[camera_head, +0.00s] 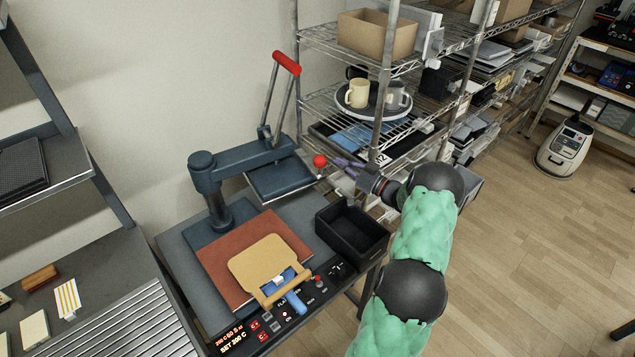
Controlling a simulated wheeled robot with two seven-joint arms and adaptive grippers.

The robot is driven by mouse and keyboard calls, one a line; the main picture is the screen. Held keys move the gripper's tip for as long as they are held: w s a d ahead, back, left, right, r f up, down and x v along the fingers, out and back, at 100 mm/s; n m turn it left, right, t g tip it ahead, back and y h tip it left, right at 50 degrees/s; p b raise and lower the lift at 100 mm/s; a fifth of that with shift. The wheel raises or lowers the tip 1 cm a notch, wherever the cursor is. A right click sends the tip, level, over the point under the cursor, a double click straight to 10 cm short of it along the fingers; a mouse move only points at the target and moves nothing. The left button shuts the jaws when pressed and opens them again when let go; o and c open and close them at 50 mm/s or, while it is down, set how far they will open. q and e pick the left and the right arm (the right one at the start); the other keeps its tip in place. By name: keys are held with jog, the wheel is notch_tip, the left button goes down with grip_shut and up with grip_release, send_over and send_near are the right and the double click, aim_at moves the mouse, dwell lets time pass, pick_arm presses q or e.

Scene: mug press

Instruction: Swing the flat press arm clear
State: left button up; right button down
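The flat press has a dark blue-grey swing arm (245,156) on a round post (212,200). The arm points to the back right, and its flat platen (282,182) hangs beyond the back right of the red-brown pad (220,262). The pad is uncovered from above by the platen. A lever with a red grip (286,62) stands up from the arm. A red ball knob (320,161) sits at the platen's right side. My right gripper (338,167) is just right of the knob, fingers pointing at it; contact and finger opening are unclear. My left gripper is out of view.
A black open bin (352,232) stands right of the press, below my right gripper. Wire shelving (345,57) with mugs on a round tray (342,98) rises behind. Open floor lies right.

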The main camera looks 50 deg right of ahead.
jog(key=s+a+f+m+g+h, duration=0.1)
jog(key=a+f+m+g+h, duration=0.2)
jog(key=m, duration=0.6)
jog(key=m+g+h+p, duration=0.1)
jog(key=m+g+h, duration=0.15)
jog(key=m, duration=0.55)
send_near(309, 183)
jog(key=shift+t, duration=0.25)
jog(key=b+x, duration=0.1)
jog(key=x, duration=0.1)
jog(key=f+b+x, duration=0.1)
jog(key=x, duration=0.2)
jog(key=shift+s+a, duration=0.1)
jog(key=shift+a, duration=0.05)
jog(key=shift+w+d+b, duration=0.2)
jog(key=shift+w+b, duration=0.1)
jog(key=shift+w, duration=0.3)
jog(key=shift+w+r, duration=0.1)
jog(key=w+d, duration=0.4)
jog(key=w, duration=0.1)
jog(key=w+d, duration=0.2)
jog(key=shift+w, duration=0.25)
jog(key=shift+w+d+r, duration=0.1)
jog(key=shift+d+r, duration=0.15)
jog(key=shift+r, duration=0.1)
